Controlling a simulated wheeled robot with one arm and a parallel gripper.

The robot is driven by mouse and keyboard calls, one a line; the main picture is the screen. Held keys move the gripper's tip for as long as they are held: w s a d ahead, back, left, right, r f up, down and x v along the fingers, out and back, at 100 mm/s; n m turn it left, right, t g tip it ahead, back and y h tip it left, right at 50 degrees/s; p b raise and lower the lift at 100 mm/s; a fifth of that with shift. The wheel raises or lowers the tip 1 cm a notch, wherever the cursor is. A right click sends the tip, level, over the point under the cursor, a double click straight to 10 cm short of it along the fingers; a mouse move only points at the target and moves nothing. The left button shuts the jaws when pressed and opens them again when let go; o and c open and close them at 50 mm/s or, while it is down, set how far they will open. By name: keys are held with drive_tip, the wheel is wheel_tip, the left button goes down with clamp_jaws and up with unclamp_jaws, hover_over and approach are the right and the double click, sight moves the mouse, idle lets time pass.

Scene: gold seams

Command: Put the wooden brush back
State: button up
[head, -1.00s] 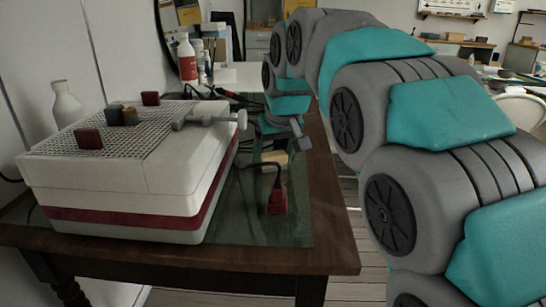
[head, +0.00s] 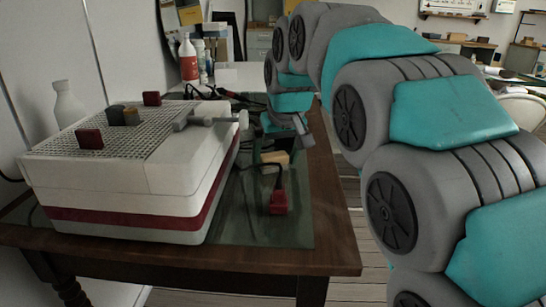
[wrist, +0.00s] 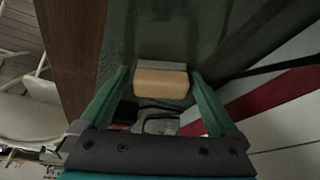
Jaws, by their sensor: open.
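A small pale wooden block with a grey strip along one edge, seemingly the wooden brush (head: 275,158), lies on the green mat (head: 290,228) right of the white machine. It also shows in the wrist view (wrist: 161,83), between the two green fingers of my gripper (wrist: 160,76). The fingers are open, with a visible gap on each side of the block. I cannot tell how far above the mat they are.
The white machine (head: 120,180) with a red stripe and a mesh top fills the table's left side. Several small blocks sit on the mesh. A dark red block (head: 278,203) with a black cord lies nearer on the mat. Bottles (head: 188,58) stand behind.

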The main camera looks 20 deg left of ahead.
drive_tip(key=v, duration=1.1)
drive_tip(key=shift+r, duration=0.35)
